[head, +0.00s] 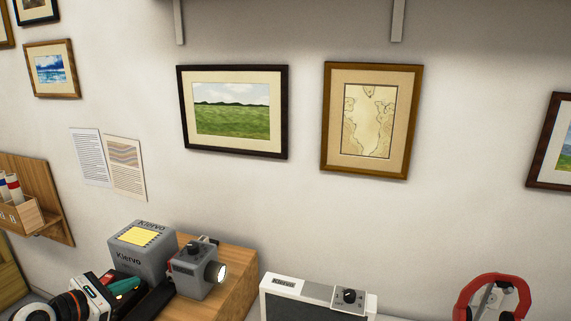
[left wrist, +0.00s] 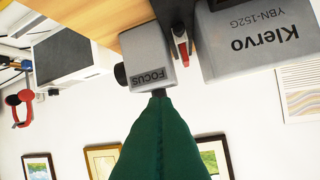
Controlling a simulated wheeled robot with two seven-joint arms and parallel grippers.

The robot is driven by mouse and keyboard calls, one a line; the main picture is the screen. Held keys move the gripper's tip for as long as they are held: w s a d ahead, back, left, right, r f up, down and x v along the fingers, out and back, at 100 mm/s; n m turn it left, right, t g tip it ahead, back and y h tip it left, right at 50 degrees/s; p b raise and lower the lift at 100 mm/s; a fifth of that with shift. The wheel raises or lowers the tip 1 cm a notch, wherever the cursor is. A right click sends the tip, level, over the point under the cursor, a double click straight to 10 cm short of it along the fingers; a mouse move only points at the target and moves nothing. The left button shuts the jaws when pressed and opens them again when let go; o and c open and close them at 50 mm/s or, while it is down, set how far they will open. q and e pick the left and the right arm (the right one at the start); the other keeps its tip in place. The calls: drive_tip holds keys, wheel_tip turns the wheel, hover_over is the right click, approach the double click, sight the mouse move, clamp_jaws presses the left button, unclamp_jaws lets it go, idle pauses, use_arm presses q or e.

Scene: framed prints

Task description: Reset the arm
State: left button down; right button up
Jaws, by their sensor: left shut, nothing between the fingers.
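My left gripper (head: 138,285) comes in at the lower left, with a white and black body and green fingers. It is shut and empty. In the left wrist view its green fingers (left wrist: 158,98) are together, with their tips in front of a grey projector-like device marked FOCUS (left wrist: 150,60). In the head view this grey device (head: 192,270), with a lit lens, is just right of the fingers. I cannot tell whether they touch. My right gripper is not in view.
A grey Klervo box (head: 143,250) stands behind the gripper, near a wooden block (head: 235,275). A white Klervo unit (head: 285,300) and a red headset-like thing (head: 490,290) are to the right. Framed prints, including a green landscape (head: 232,112) and a map (head: 368,120), hang on the wall.

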use_arm(q)
drive_tip(key=s+d+r+n+t+y, duration=0.3)
drive_tip(key=d+n+t, duration=0.35)
drive_tip(key=n, duration=0.75)
drive_tip(key=s+f+n+g+y, duration=0.85)
drive_tip(key=s+f+n, duration=0.6)
drive_tip(key=n, duration=0.85)
drive_tip(key=s+d+f+n+g+h, duration=0.3)
drive_tip(key=s+d+g, duration=0.15)
drive_tip(key=s, duration=0.25)
drive_tip(key=s+d+f+n+g+h, duration=0.25)
drive_tip(key=s+d, duration=0.25)
drive_tip(key=s, duration=0.3)
wheel_tip(320, 180, down, 28)
drive_tip(key=s+g+b, duration=0.2)
drive_tip(key=s+a+f+g+b, duration=0.1)
drive_tip(key=s+a+f+b, duration=0.1)
drive_tip(key=s+f, duration=1.4)
wheel_tip(320, 180, down, 2)
drive_tip(key=shift+f+m, duration=0.1)
drive_tip(key=shift+m, duration=0.35)
